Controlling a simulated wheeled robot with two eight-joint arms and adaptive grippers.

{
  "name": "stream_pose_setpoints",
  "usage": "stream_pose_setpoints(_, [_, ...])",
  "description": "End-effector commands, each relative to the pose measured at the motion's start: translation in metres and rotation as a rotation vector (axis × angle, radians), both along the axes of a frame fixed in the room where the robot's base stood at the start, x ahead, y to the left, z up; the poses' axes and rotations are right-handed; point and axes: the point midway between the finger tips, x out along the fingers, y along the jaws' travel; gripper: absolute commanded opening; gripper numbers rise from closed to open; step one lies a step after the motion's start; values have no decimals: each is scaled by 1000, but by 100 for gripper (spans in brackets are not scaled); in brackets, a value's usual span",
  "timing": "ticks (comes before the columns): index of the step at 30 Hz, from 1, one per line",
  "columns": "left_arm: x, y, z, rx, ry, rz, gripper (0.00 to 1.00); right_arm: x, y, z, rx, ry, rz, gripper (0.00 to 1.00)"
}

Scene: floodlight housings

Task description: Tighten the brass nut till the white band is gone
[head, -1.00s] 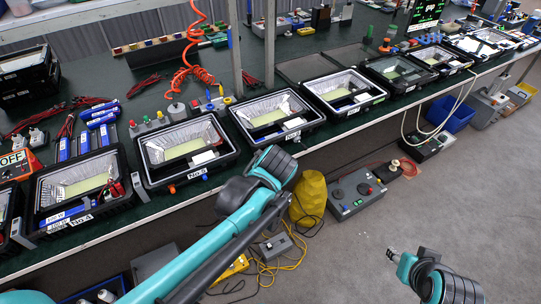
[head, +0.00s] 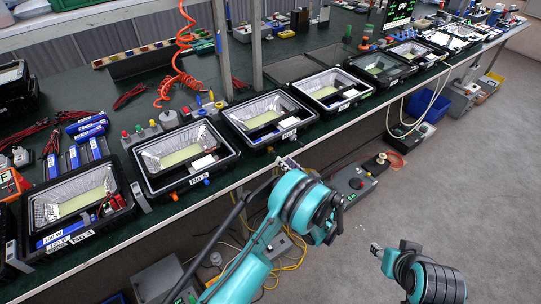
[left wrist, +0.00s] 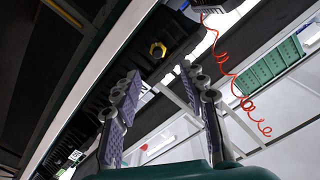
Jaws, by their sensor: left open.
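The nut cannot be made out there. My right gripper (head: 376,249) is low at the right, over the floor, away from the bench.
More floodlight housings stand in a row along the green bench (head: 115,246), including one marked No 5 (head: 226,161). An orange coiled hose (head: 180,70) hangs behind them. A grey control box (head: 353,184) stands below the bench.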

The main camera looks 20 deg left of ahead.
Motion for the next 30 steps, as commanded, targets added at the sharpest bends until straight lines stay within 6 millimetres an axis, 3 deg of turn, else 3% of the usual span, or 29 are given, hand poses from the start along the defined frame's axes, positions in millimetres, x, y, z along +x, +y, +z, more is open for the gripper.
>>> stream_pose_setpoints(5, [1,0,-8,19,-31,1,42,0,0,-2,0,0,0,40])
stream_pose_setpoints(19, [43,53,-9,18,-29,1,42,0,0,-23,0,0,0,40])
stream_pose_setpoints(30, [46,58,-7,18,-28,0,40,0,0,-23,0,0,0,40])
